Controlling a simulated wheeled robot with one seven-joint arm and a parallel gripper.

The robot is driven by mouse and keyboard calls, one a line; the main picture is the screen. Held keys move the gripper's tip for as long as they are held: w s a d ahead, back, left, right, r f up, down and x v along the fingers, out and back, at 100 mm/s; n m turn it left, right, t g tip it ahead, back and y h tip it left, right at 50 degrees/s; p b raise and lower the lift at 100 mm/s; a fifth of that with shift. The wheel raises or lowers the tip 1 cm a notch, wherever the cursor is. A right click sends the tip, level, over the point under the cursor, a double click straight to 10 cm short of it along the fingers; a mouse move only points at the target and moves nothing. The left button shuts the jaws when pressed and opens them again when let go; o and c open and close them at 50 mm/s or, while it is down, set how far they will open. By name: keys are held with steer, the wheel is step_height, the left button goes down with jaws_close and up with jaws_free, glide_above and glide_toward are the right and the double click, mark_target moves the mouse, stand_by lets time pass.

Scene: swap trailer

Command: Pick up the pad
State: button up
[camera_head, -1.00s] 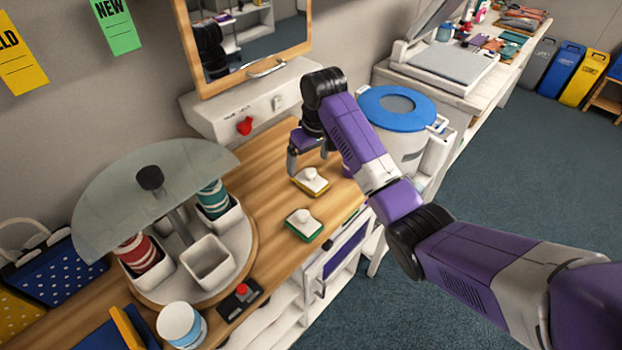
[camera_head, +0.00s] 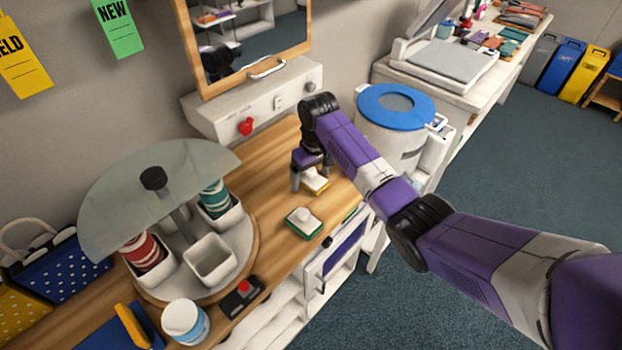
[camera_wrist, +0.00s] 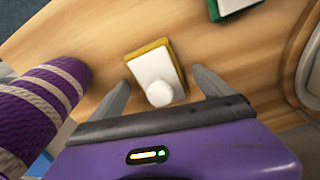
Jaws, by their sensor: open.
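Two pads with white tops and round white knobs lie on the wooden counter (camera_head: 262,205). The yellow-edged pad (camera_head: 316,183) is under my gripper (camera_head: 311,185) and partly hidden by it in the head view. In the wrist view this yellow pad (camera_wrist: 152,68) lies ahead of and between the two open fingers (camera_wrist: 160,92), its knob toward the palm. The fingers stand apart from its sides and hold nothing. The green-edged pad (camera_head: 303,222) lies nearer the front edge; it also shows at the top of the wrist view (camera_wrist: 232,6).
A carousel (camera_head: 195,262) with cups and a semicircular clear cover stands at left. A mirror cabinet (camera_head: 245,45) is behind, a blue-lidded bin (camera_head: 396,105) at right. A purple striped roll (camera_wrist: 38,112) is at left in the wrist view.

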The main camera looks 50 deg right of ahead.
mark_target(311, 170)
steer(key=c, duration=1.4)
steer(key=shift+r, duration=0.15)
step_height(311, 170, up, 11)
steer(key=shift+w+b, duration=0.1)
steer(key=shift+b, duration=0.65)
step_height(311, 170, up, 9)
steer(key=p, duration=0.5)
steer(key=shift+c, duration=0.3)
